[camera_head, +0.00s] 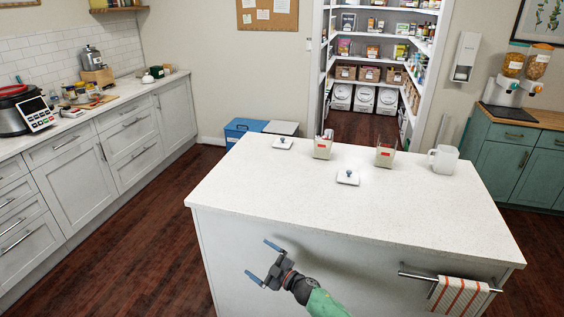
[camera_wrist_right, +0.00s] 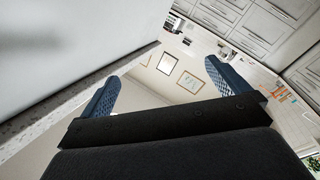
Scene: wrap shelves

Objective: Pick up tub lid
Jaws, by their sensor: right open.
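A white square lid with a small dark blue knob, one of two tub lids, lies flat on the white island top at its middle (camera_head: 347,178). The other lid (camera_head: 282,143) lies near the island's far left edge. Two clear tubs with red labels stand on the island, a left tub (camera_head: 322,148) and a right tub (camera_head: 385,154). My right gripper (camera_head: 262,262) is open and empty, in front of the island's near side and well away from both lids. Its two blue fingers show spread apart in the right wrist view (camera_wrist_right: 161,88). My left gripper is out of view.
A striped towel (camera_head: 460,297) hangs on a rail on the island's near side. The island's near top (camera_head: 300,205) is clear. A blue bin (camera_head: 243,128) stands behind the island.

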